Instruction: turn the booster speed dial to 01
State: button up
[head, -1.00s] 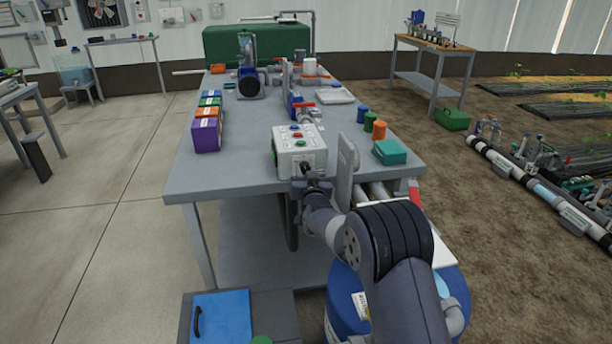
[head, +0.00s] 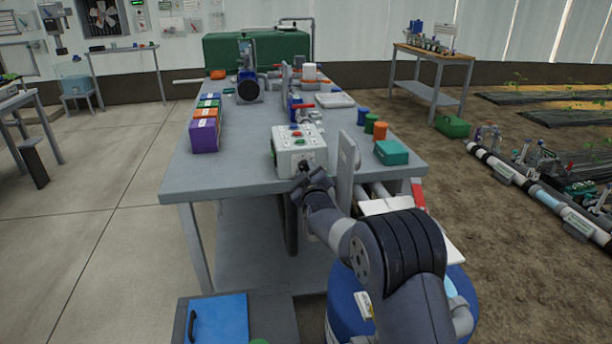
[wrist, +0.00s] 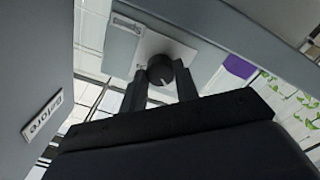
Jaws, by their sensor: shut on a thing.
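The booster speed dial (wrist: 160,70) is a round black knob with a light pointer line on its face, on a pale plate of the control box. The control box (head: 293,148) is light grey with coloured buttons on top and stands at the near edge of the table. My gripper (wrist: 161,82) is shut on the dial, one dark finger on each side of it. In the head view my gripper (head: 304,183) is at the box's near face and hides most of the dial. The dial's scale marks cannot be read.
A grey upright panel (head: 347,167) stands just right of the box, close to my arm. A teal box (head: 391,152) and coloured caps lie further right. Coloured boxes (head: 205,134) line the table's left side. A blue drum (head: 345,300) stands below my arm.

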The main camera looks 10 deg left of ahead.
jog(key=shift+n, duration=0.9)
jog(key=o, duration=1)
jog(key=v, duration=1)
jog(key=shift+s+d, duration=0.25)
jog(key=shift+s, duration=0.1)
